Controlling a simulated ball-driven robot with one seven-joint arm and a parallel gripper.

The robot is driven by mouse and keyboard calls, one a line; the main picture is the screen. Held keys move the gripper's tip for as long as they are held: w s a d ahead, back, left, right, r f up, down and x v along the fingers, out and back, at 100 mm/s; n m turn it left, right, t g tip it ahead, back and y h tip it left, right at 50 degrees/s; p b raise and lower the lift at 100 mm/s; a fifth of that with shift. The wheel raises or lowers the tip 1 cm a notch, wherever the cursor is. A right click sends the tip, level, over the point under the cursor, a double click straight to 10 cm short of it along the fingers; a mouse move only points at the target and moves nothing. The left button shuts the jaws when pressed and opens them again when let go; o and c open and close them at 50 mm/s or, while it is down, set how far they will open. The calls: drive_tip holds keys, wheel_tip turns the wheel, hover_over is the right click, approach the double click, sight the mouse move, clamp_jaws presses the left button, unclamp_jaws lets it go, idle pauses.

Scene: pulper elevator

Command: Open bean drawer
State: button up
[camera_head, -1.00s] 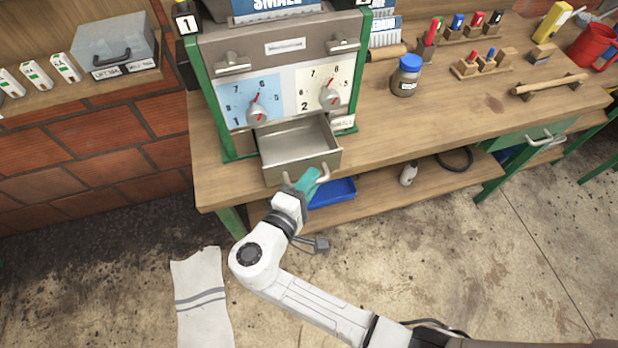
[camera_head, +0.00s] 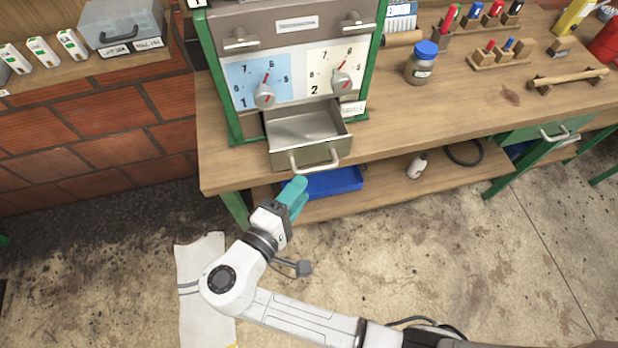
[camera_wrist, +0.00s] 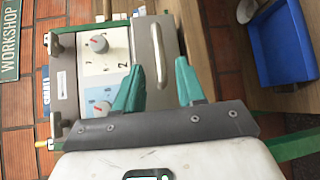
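The bean drawer (camera_head: 308,132) is a grey metal tray pulled out from the bottom of the machine (camera_head: 292,62), and its inside looks empty. Its light bar handle (camera_head: 316,163) is on the front. In the wrist view the drawer front (camera_wrist: 150,52) shows with the handle (camera_wrist: 158,56) ahead of the fingers. My gripper (camera_head: 298,190) has teal fingers and is just below and in front of the handle, apart from it.
A blue tray (camera_head: 335,182) lies on the lower shelf, close to the right of my gripper. The wooden bench (camera_head: 430,120) holds a blue-lidded jar (camera_head: 421,65) right of the machine. A white cloth (camera_head: 203,275) lies on the floor. Floor in front is otherwise clear.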

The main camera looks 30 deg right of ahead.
drive_tip(key=shift+v, duration=1.45)
drive_tip(key=s+d+f+m+g+y, duration=0.2)
drive_tip(key=s+d+f+g+y, duration=0.15)
drive_tip(key=d, duration=0.45)
drive_tip(key=s+d+f+m+g+y, duration=0.25)
drive_tip(key=d+f, duration=0.25)
drive_tip(key=d, duration=0.3)
drive_tip(key=s+d+f+m+g+y, duration=0.1)
drive_tip(key=s+m+y, duration=0.2)
drive_tip(key=s+y, duration=0.5)
drive_tip(key=shift+s+d+f+m, duration=0.15)
drive_tip(key=shift+s+d+m, duration=0.2)
drive_tip(key=shift+s, duration=1.1)
